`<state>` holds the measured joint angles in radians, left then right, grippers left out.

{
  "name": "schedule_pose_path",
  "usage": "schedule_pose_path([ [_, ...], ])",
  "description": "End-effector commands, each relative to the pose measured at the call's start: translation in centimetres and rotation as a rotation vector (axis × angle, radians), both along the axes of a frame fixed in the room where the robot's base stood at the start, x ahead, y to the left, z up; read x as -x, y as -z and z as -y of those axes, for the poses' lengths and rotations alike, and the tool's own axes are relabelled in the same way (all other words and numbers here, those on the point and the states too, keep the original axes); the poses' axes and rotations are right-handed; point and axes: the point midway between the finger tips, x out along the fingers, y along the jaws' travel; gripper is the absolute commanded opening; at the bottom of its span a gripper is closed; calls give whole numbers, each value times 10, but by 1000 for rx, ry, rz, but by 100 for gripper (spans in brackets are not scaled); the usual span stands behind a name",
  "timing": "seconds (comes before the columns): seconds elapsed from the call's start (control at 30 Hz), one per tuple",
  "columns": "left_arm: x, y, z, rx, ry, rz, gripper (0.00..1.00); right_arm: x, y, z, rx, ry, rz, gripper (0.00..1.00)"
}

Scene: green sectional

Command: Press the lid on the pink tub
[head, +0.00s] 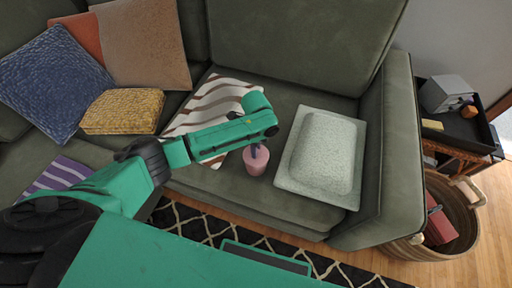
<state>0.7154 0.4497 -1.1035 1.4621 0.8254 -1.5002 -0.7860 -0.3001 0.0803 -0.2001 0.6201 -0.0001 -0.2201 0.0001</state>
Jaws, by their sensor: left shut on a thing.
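The pink tub (256,164) stands upright on the green sofa seat, near its front edge, in the head view. My left gripper (255,149) comes down over the tub from above and is shut at its top. It is shut on what looks like the lid, which is mostly hidden by the gripper. I cannot tell whether the lid sits flush on the tub's rim. My right gripper is not in view.
A pale grey-green tray-like block (320,158) lies just right of the tub. A striped cloth (211,103) lies behind and left. Cushions, one blue (50,82), fill the left side. A sofa arm (386,150), woven basket (464,240) and dark tray (455,125) are right.

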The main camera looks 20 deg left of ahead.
Motion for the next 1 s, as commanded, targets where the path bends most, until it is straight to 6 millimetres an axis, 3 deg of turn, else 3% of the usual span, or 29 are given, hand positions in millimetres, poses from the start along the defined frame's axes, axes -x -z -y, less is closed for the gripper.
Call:
schedule_pose_path([
  [0.97, 0, 4, 0, 0, 0, 0, 0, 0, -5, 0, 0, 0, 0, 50],
  [1.0, 0, 4, 0, 0, 0, 0, 34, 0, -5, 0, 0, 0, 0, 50],
])
